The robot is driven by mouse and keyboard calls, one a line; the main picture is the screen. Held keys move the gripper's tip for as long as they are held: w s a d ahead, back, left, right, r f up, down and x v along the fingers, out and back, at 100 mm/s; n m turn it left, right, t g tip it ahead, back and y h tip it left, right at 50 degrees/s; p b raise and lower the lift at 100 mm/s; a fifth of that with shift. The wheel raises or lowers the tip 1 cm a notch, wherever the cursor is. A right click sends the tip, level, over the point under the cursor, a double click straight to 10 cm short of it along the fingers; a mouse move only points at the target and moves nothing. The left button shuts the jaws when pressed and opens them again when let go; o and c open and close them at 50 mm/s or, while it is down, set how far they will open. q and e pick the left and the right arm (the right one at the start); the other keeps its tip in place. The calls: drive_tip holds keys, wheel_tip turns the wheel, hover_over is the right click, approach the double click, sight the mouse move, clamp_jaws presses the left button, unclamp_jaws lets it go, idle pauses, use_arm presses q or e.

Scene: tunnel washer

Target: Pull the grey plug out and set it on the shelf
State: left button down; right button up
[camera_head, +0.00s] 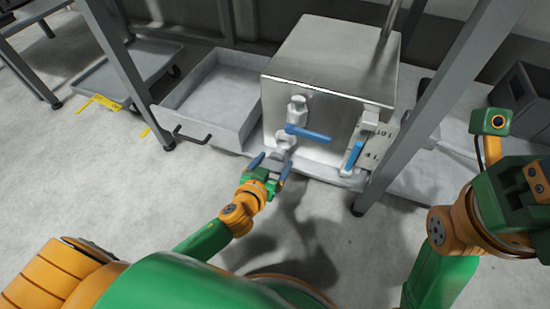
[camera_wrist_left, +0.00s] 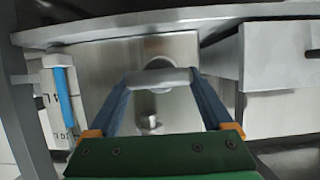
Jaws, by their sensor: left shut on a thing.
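My left gripper (camera_head: 272,163) is in front of the lower face of a steel box (camera_head: 330,62). Its blue-grey fingers are shut on a light grey plug (camera_head: 284,143). In the left wrist view the plug's grey grip (camera_wrist_left: 160,78) spans the gap between the fingertips. A round rim shows right behind the grip. I cannot tell how far the plug sits in its opening. Of my right arm only links show at the right edge; its fingertips are out of view. I cannot tell which surface is the shelf.
A valve with a blue lever (camera_head: 308,133) sits just above the plug. A blue handle (camera_head: 353,154) and a lettered plate (camera_head: 382,152) are to its right. A shallow grey tray (camera_head: 182,127) stands left of the box. Grey metal legs (camera_head: 122,65) flank it. The floor in front is clear.

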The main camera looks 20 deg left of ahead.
use_arm(q)
drive_tip(key=shift+s+a, duration=0.1)
drive_tip(key=shift+s, duration=2.25)
